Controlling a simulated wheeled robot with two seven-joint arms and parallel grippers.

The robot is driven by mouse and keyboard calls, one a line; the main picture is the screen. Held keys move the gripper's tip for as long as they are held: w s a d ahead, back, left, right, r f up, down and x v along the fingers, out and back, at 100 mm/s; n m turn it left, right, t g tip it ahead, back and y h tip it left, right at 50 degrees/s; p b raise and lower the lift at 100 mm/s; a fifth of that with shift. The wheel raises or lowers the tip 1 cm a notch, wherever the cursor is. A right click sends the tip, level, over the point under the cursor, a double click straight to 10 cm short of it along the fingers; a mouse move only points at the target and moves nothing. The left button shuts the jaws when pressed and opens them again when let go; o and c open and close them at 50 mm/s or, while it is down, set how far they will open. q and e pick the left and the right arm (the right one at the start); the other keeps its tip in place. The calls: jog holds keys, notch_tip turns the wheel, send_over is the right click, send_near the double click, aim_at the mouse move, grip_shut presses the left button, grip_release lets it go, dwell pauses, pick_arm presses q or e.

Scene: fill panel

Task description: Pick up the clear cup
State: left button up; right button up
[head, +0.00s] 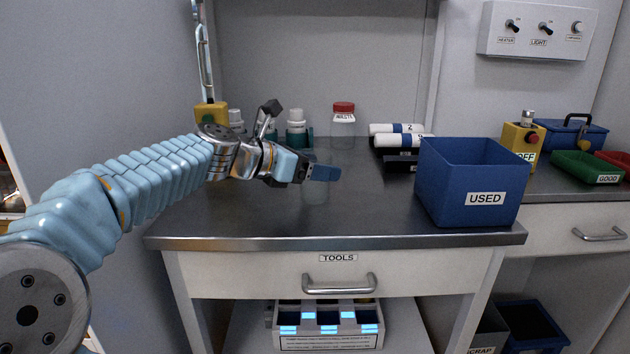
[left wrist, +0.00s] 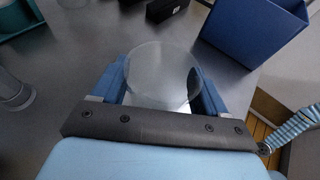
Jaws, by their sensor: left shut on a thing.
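The clear cup (left wrist: 160,72) is see-through and stands out as a pale round rim between the two blue finger pads in the left wrist view. My left gripper (left wrist: 163,85) is shut on it, one pad on each side. In the head view my left gripper (head: 322,173) is over the middle of the dark worktop, and the cup is very faint there, mostly lost against the grey surface. I cannot tell whether the cup touches the worktop. My right gripper is not in the head view; a light blue arm link of mine shows at the right edge of the left wrist view.
A blue bin marked USED (head: 472,183) stands at the worktop's right front. White rolls with blue bands (head: 400,141) lie behind it. A red-lidded jar (head: 343,119) and white-capped bottles (head: 296,127) stand at the back. The worktop's front left (head: 230,215) is clear.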

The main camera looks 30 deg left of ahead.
pick_arm(q)
jog(key=shift+c, duration=0.7)
jog(key=shift+r, duration=0.1)
